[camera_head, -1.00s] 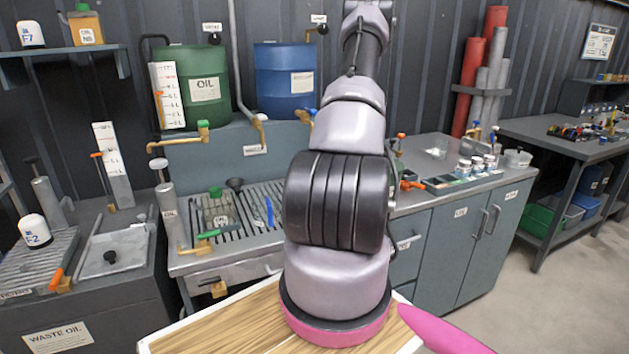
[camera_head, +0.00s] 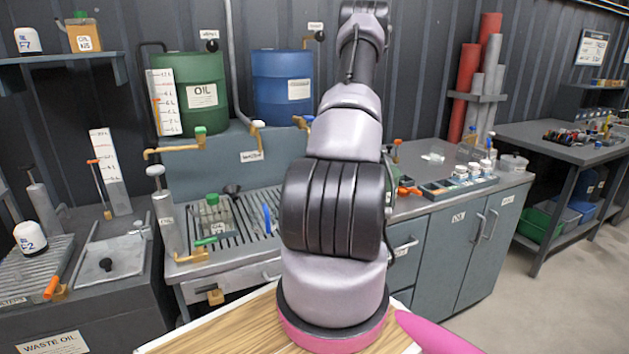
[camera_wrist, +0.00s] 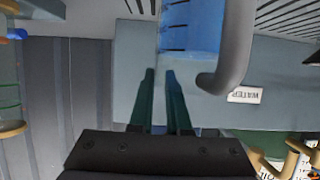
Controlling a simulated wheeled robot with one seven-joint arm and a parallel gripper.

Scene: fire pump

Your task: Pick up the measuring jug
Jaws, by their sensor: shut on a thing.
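In the wrist view, which is upside down, my gripper (camera_wrist: 161,72) has its two dark green fingers close together. Their tips reach the edge of a blue see-through body with dark tick marks, which looks like the measuring jug (camera_wrist: 190,28). A thick grey curved piece (camera_wrist: 238,55) runs beside it; I cannot tell if it is the jug's handle. The jug's far part is cut off by the picture edge. In the head view my arm hides both gripper and jug.
A slatted drain tray (camera_head: 238,232) lies on the bench under the oil drum (camera_head: 200,75) and blue drum (camera_head: 283,70). A label reading WATER (camera_wrist: 244,95) is on the panel. A sorting tray (camera_head: 455,188) with small jars stands on the right cabinet.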

